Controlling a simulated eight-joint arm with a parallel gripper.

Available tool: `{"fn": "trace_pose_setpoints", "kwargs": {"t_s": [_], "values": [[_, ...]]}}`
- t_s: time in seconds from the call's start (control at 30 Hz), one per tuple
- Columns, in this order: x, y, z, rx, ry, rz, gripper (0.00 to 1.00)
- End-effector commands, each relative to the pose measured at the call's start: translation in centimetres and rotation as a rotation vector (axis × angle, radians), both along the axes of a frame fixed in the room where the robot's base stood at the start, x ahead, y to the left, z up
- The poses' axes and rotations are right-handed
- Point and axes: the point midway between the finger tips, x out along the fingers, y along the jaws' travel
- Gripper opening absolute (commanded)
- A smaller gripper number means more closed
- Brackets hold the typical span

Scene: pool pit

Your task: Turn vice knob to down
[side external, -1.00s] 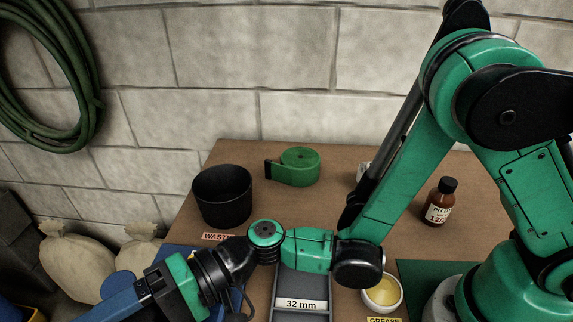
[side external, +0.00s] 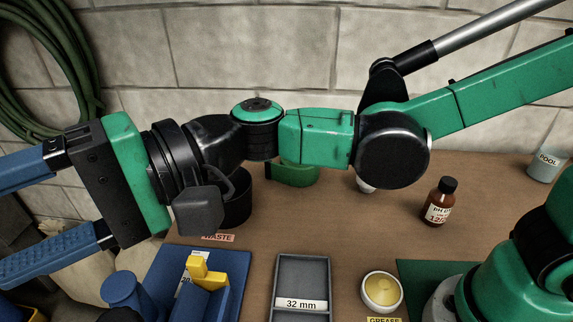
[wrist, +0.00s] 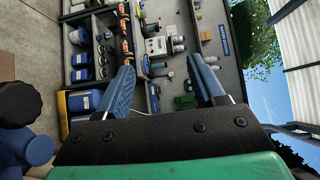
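My gripper (wrist: 163,72) is open and empty. In the side external view its two blue fingers reach out past the left edge, well apart, raised above and left of the bench vice. The blue vice (side external: 225,303) is at the lower centre-left with a yellow piece (side external: 207,275) in it. A round blue part (side external: 123,287) stands at its left, with a dark rounded part at the bottom edge. In the wrist view a dark round knob (wrist: 20,103) and blue parts (wrist: 30,150) show at the left edge. I cannot tell the vice knob's setting.
A grey tray (side external: 280,290) marked 32 mm and a yellow grease pot (side external: 382,290) stand right of the vice. A brown bottle (side external: 440,203), black waste bin (side external: 237,205) and green tape roll (side external: 298,174) are behind. A hose (side external: 40,75) hangs on the wall.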

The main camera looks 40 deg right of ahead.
Motion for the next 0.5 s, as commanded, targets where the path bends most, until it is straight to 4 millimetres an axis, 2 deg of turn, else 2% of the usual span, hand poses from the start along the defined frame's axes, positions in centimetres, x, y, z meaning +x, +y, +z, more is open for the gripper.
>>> {"fn": "trace_pose_setpoints", "kwargs": {"t_s": [0.1,0.23,0.5], "values": [[0.0,0.0,2.1,-0.001,0.0,-0.001,0.63],[0.1,0.0,3.9,-0.001,0.0,-0.001,0.63],[0.1,0.0,5.6,-0.001,-0.001,-0.001,0.63]]}}
